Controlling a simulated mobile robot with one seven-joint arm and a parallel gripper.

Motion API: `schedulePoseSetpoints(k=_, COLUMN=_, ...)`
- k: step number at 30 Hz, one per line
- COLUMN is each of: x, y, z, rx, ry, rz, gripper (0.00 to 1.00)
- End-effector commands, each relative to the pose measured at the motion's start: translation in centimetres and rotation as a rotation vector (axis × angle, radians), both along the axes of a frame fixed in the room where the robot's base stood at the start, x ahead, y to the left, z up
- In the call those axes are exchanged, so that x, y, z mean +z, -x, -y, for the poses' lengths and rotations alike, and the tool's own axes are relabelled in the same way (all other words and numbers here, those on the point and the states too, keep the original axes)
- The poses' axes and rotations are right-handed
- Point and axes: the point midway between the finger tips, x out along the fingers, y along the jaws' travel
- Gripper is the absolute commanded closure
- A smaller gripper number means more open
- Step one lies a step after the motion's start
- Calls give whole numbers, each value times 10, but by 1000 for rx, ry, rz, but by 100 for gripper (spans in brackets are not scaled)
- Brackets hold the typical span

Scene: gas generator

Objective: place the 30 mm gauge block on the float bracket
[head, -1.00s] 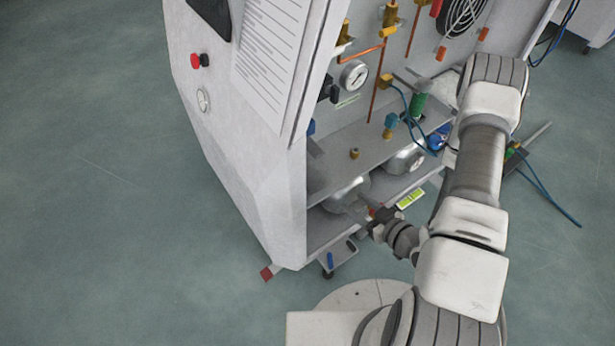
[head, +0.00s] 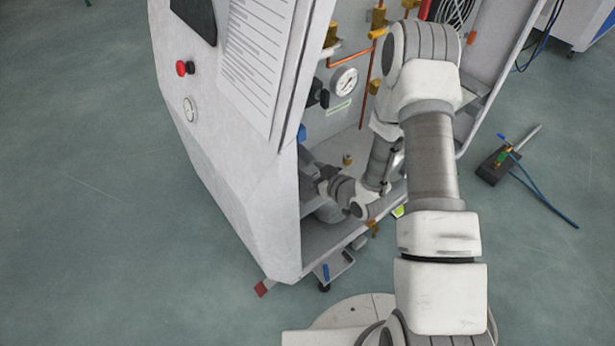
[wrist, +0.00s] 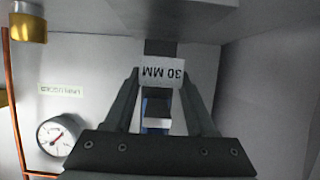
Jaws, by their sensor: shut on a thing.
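My gripper (wrist: 160,85) is in the middle of the wrist view, shut on the 30 mm gauge block (wrist: 162,73), which has a white face reading "30 MM" upside down. A dark grey piece (wrist: 160,47) lies directly beyond the label; I cannot tell whether it belongs to the block or to a bracket. A blue and white part (wrist: 155,122) shows between the fingers. In the head view my gripper (head: 316,174) is inside the open cabinet, near its left wall, above the lower shelf. The block is too small to make out there. I cannot identify the float bracket for certain.
The cabinet's left panel (head: 215,140) stands close beside my gripper. A pressure gauge (head: 345,81) and copper pipes are on the back panel; a gauge (wrist: 58,136) also shows in the wrist view. A silver vessel (head: 328,212) sits below my gripper.

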Motion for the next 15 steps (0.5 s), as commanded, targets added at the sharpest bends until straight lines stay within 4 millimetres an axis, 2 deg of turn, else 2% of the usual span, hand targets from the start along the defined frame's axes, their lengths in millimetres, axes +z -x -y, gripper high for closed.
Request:
schedulePoseSetpoints(k=2, x=-5, y=-7, z=-5, rx=0, ry=-1, rz=3, gripper=100)
schedulePoseSetpoints(k=4, x=-22, y=-5, z=-4, rx=1, ry=-1, rz=-2, gripper=100)
schedulePoseSetpoints(k=7, x=-35, y=-5, z=-4, rx=1, ry=0, rz=0, gripper=100)
schedulePoseSetpoints(k=15, x=-35, y=-5, z=-4, rx=1, ry=0, rz=3, gripper=100)
